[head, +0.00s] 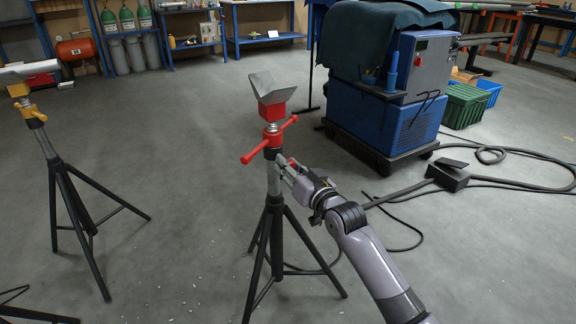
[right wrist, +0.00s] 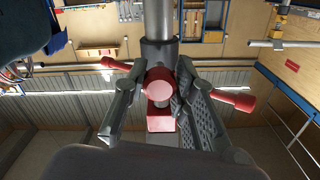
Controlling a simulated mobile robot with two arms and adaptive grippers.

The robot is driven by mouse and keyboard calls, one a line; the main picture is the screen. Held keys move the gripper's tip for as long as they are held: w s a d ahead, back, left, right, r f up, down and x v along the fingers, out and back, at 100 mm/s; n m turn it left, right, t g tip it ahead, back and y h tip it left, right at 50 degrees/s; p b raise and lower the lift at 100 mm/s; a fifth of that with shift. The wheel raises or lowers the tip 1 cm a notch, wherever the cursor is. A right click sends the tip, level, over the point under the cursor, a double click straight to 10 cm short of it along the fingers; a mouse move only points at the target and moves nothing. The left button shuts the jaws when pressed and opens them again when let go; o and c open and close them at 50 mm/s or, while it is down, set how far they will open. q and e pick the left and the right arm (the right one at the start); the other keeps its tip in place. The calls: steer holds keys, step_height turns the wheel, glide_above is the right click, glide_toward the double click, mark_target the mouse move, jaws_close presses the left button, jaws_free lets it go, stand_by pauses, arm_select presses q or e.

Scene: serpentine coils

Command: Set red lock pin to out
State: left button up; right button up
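A tripod pipe stand (head: 275,215) with a red screw collar, a red handle bar (head: 270,139) and a red block under a grey V-head (head: 271,88) stands upright mid-floor. The red lock pin (right wrist: 159,82) points its round end at the right wrist camera; in the head view only a small red part (head: 292,162) shows by my fingertips. My right gripper (head: 288,172) is at the stand's upper tube, just below the handle bar. In the right wrist view its fingers (right wrist: 157,85) are apart, one on each side of the pin; contact is unclear. My left gripper is not in view.
A second stand with a yellow collar (head: 31,112) is at the left. A blue welding machine (head: 384,115) on a cart stands behind right, with a foot pedal (head: 450,176) and loose cables on the floor. Benches line the back. Floor between the stands is clear.

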steer(key=shift+o, duration=1.2)
steer(key=shift+s+d, duration=0.2)
steer(key=shift+s, duration=0.05)
steer(key=shift+o, duration=1.1)
steer(key=shift+w, duration=0.1)
steer(key=v, duration=1.2)
steer(key=shift+a, duration=0.1)
